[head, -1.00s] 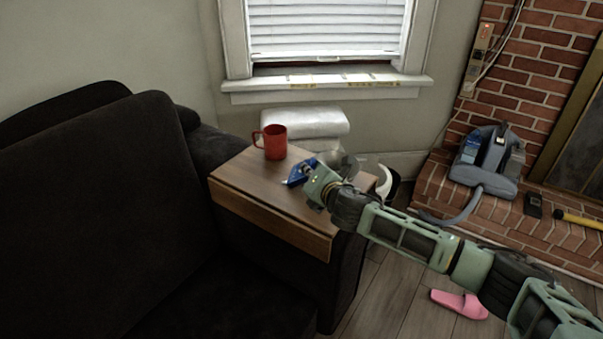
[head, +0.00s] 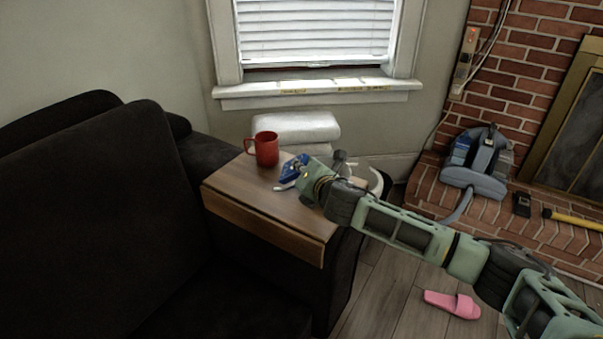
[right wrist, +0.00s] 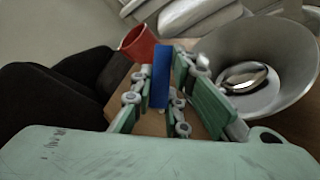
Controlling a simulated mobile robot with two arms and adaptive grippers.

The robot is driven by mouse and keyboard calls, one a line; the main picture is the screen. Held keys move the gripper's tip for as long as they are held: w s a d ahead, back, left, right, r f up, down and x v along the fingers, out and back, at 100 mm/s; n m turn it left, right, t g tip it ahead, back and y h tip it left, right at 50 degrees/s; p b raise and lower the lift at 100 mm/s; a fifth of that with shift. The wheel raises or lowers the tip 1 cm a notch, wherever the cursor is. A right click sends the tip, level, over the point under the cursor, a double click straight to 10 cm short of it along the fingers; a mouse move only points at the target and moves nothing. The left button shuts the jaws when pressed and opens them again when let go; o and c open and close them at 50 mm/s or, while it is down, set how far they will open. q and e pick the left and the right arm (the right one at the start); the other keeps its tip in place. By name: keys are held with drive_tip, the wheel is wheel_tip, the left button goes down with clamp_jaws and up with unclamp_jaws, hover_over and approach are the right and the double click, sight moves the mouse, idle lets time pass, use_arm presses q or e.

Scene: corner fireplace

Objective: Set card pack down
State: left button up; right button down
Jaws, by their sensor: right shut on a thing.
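The blue card pack (head: 292,167) is at the tip of my right gripper (head: 296,178), over the wooden side table (head: 250,200). In the right wrist view the card pack (right wrist: 160,80) stands between the two green fingers of my right gripper (right wrist: 163,95), which is shut on it. I cannot tell whether the pack touches the tabletop. A red mug (head: 265,149) stands on the table just left of the pack; it also shows in the right wrist view (right wrist: 138,44). My left gripper is not in view.
A grey bowl-like object (right wrist: 262,62) is close on the right in the wrist view. A dark sofa (head: 90,200) borders the table on the left. White folded items (head: 298,127) lie behind it. The front of the tabletop is clear.

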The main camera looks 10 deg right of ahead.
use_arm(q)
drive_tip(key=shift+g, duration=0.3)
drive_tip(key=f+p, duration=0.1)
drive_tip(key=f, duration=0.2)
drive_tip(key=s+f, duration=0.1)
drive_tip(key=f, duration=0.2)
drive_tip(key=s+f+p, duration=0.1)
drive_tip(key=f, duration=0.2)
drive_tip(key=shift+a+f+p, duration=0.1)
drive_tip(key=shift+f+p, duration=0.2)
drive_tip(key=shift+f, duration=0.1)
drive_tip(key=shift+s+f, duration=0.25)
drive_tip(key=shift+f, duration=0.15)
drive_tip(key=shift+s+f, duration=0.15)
use_arm(e)
drive_tip(key=s+d+r, duration=0.6)
drive_tip(key=d+r, duration=0.1)
drive_tip(key=d, duration=0.2)
drive_tip(key=shift+s+d+r, duration=0.2)
drive_tip(key=shift+s+d, duration=0.05)
drive_tip(key=shift+d, duration=0.15)
